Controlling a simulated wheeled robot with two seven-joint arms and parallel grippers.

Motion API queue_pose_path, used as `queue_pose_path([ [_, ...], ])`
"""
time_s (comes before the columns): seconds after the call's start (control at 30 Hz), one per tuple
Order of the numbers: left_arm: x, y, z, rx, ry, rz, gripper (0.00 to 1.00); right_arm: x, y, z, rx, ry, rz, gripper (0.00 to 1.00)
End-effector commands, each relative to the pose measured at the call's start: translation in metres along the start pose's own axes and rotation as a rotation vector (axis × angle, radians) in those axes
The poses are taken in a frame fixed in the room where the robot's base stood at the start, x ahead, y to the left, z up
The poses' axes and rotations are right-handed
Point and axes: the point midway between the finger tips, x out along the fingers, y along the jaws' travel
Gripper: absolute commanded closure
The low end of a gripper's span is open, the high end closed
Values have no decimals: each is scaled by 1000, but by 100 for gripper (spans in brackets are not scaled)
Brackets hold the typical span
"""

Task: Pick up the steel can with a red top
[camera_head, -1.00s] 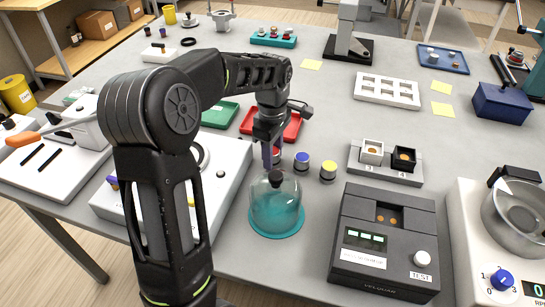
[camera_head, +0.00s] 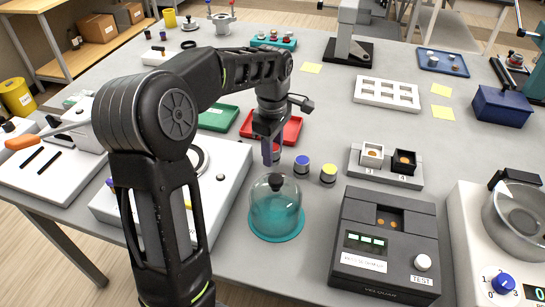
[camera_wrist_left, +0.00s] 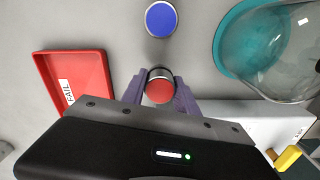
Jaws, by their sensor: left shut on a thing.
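The steel can with a red top (camera_wrist_left: 159,91) sits between the purple fingers of my left gripper (camera_wrist_left: 160,100) in the left wrist view. The fingers are shut on its sides. In the head view my left gripper (camera_head: 271,153) reaches down from above, and the can (camera_head: 277,153) is mostly hidden behind it. A can with a blue top (camera_head: 302,164) and a can with a yellow top (camera_head: 328,173) stand in a row to its right. The blue-topped can also shows in the left wrist view (camera_wrist_left: 161,19). My right gripper is not seen.
A glass dome on a teal base (camera_head: 276,223) stands close in front of the cans. A red tray (camera_head: 290,131) marked FAIL lies behind, with a green tray (camera_head: 217,120) to its left. A dark test box (camera_head: 385,245) stands at the right front.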

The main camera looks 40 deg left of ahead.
Motion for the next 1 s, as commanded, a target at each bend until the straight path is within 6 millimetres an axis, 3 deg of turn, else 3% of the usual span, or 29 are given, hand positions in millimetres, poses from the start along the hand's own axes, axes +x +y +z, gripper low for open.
queue_pose_path([
  [0.2,-44,1,0,1,0,6,100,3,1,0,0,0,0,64],
  [0.4,-72,1,0,0,0,3,100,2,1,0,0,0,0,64],
  [1.0,-77,0,0,0,0,1,100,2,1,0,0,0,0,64],
])
